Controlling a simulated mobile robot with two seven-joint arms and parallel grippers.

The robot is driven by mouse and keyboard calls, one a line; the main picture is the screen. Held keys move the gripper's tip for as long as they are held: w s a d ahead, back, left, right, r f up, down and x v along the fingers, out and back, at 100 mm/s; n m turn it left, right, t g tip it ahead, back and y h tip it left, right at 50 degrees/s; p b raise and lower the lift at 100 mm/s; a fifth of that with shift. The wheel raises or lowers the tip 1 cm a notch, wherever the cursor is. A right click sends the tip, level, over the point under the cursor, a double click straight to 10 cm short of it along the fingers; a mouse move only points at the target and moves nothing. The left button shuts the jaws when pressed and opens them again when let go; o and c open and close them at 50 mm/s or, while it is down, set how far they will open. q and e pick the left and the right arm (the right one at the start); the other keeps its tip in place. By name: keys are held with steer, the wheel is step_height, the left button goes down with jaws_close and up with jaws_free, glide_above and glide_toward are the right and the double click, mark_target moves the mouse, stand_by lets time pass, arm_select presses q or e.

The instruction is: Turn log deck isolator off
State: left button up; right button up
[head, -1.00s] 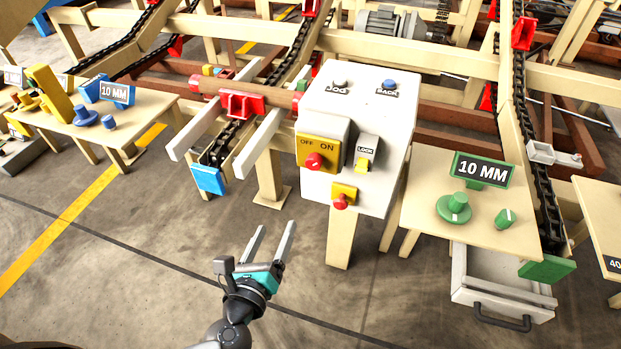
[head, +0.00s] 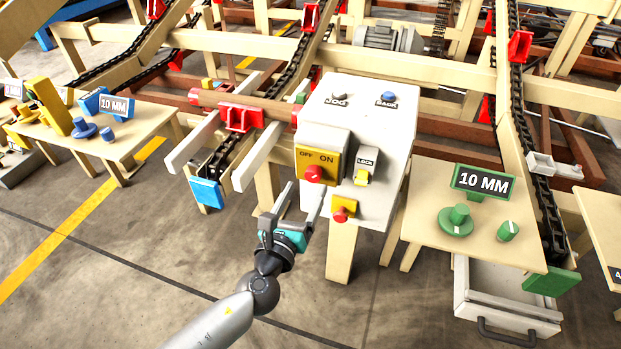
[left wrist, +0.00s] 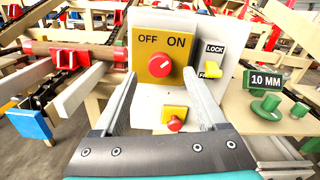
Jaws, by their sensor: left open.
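The isolator is a yellow plate (head: 329,162) marked OFF and ON with a red round knob (head: 314,174), on the front of a white control box (head: 384,131). In the left wrist view the red knob (left wrist: 159,66) sits ahead of the fingers, with a pale pointer mark slanting to its upper right, toward ON. My left gripper (head: 302,197) is open and empty, below and in front of the knob, apart from it. It also shows in the left wrist view (left wrist: 165,105), its fingers either side below the knob. My right gripper is not in view.
A yellow LOCK switch (head: 362,178) is right of the isolator, and a red button on a yellow block (head: 341,214) is below it. JOG (head: 339,98) and BACK (head: 388,97) buttons are on top. A table (head: 418,218) with green parts stands right.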

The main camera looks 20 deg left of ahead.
mark_target(312, 178)
arm_select(q)
steer(key=shift+w+d, duration=0.1)
steer(key=shift+w, duration=2.2)
jaws_close()
